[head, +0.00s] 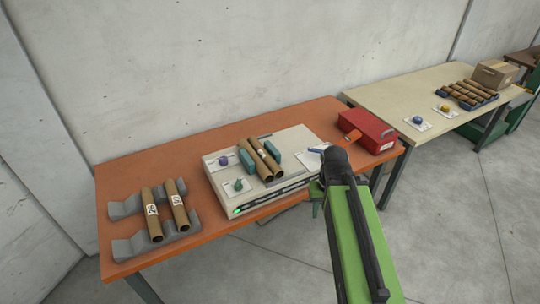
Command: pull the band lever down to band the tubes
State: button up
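Two brown cardboard tubes (263,159) lie side by side between teal blocks (274,150) on a pale flat machine (292,140) on the orange table. A label shows on one tube. My gripper (333,160), at the end of my green and black arm, is at the machine's right end. A small blue and white piece (319,149) shows at the gripper's left. My arm hides the fingertips and whatever lies directly behind them.
Two labelled tubes (152,213) rest on grey cradles (126,208) at the left. A purple knob (223,160) and a green knob (238,184) sit on the machine. A red box (368,130) stands at the right. A pale table (400,92) is beyond, with clear floor in front.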

aim_at(354, 135)
jog(key=z, duration=0.1)
jog(key=i, duration=0.9)
jog(key=u, duration=0.75)
jog(key=k, duration=0.1)
jog(key=u, duration=3)
jog(key=k, duration=2.25)
jog(key=z, duration=0.3)
